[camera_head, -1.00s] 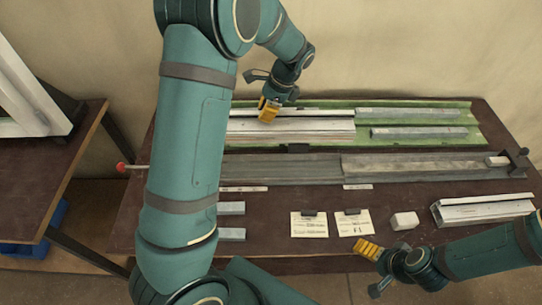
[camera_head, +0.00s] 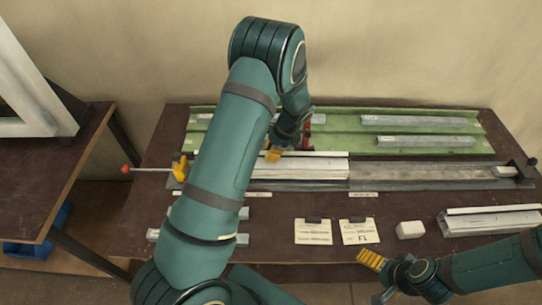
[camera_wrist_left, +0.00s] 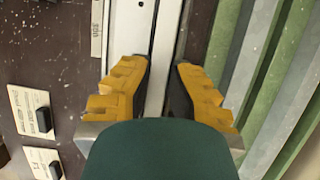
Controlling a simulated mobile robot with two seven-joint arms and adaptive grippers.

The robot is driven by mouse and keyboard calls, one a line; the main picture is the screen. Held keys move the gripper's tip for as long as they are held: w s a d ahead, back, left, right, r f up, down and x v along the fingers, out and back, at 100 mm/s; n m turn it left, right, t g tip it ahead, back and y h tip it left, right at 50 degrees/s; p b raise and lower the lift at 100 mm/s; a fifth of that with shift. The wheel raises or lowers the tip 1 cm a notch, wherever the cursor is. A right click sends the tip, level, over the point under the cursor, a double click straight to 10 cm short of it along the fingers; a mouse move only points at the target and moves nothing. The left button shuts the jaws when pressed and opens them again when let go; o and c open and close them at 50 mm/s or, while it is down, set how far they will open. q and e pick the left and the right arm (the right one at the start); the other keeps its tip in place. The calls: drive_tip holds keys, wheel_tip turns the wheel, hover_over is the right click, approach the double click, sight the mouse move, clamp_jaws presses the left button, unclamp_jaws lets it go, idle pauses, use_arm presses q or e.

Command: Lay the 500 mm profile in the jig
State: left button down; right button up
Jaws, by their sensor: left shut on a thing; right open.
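The long white profile (camera_head: 315,168) lies lengthwise along the left part of the grey jig channel (camera_head: 425,178). I cannot tell whether it rests on the channel floor or hangs just above it. My left gripper (camera_head: 274,155) is shut on it; in the left wrist view the yellow fingers (camera_wrist_left: 160,88) stand on both sides of the white profile (camera_wrist_left: 162,35). My left arm hides part of the jig's left side. My right gripper (camera_head: 372,259) is open and empty near the front edge, in front of the cards.
A green tray (camera_head: 350,148) with grey bars (camera_head: 420,122) lies behind the jig. A yellow clamp with a red knob (camera_head: 180,168) is at the jig's left end, an end stop (camera_head: 526,166) at its right. Cards (camera_head: 313,232), a white block (camera_head: 410,230) and shorter profiles (camera_head: 490,222) lie in front.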

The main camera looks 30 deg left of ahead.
use_arm(q)
wheel_tip(320, 180, down, 2)
drive_tip(key=shift+w+f, duration=0.1)
drive_tip(key=shift+f, duration=0.05)
drive_tip(key=c, duration=1.1)
unclamp_jaws()
drive_tip(key=shift+f, duration=0.15)
drive_tip(key=shift+d+r, duration=0.1)
drive_tip(key=shift+r, duration=0.35)
drive_tip(key=v, duration=1.1)
drive_tip(key=shift+r, duration=0.25)
